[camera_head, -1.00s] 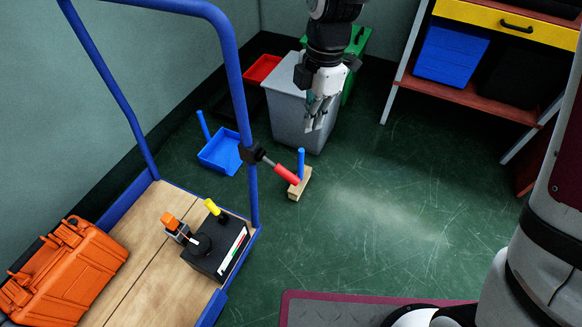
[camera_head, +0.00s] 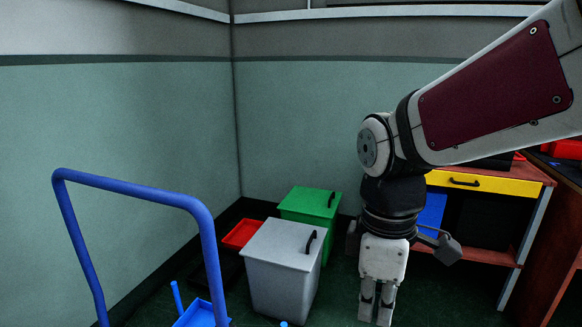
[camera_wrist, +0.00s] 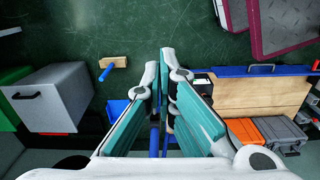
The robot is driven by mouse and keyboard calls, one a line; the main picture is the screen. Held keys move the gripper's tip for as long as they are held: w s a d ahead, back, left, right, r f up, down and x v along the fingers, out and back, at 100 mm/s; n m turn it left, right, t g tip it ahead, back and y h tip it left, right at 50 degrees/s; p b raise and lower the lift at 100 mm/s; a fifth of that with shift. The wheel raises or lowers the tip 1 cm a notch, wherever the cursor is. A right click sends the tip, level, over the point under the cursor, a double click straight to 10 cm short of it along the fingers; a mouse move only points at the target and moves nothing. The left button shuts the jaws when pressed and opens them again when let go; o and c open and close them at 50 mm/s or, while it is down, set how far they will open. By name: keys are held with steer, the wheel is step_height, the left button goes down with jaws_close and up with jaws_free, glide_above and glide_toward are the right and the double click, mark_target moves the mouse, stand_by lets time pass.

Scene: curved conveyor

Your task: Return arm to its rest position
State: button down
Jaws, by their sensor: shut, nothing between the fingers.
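My gripper (camera_head: 376,316) hangs down at the right of centre in the head view, below my bent arm. It is empty, with its fingers together. It is to the right of the grey bin and apart from it. In the wrist view my gripper (camera_wrist: 161,62) points over the green floor, its teal-padded fingers close together with nothing between them.
A grey bin (camera_head: 280,275) and a green bin (camera_head: 312,207) stand by the corner. A yellow-drawer bench (camera_head: 495,185) stands behind my arm.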

steer(key=s+d+r+m, duration=0.1)
steer(key=s+d+m, duration=0.2)
steer(key=s+m, duration=0.55)
steer(key=s+d+r+m, duration=0.1)
steer(key=s+d+m, duration=0.35)
steer(key=s, duration=0.65)
step_height(320, 180, up, 32)
steer(key=t+p, duration=0.4)
steer(key=p, duration=2.6)
steer(key=shift+w, duration=0.2)
steer(key=shift+a+f, duration=0.1)
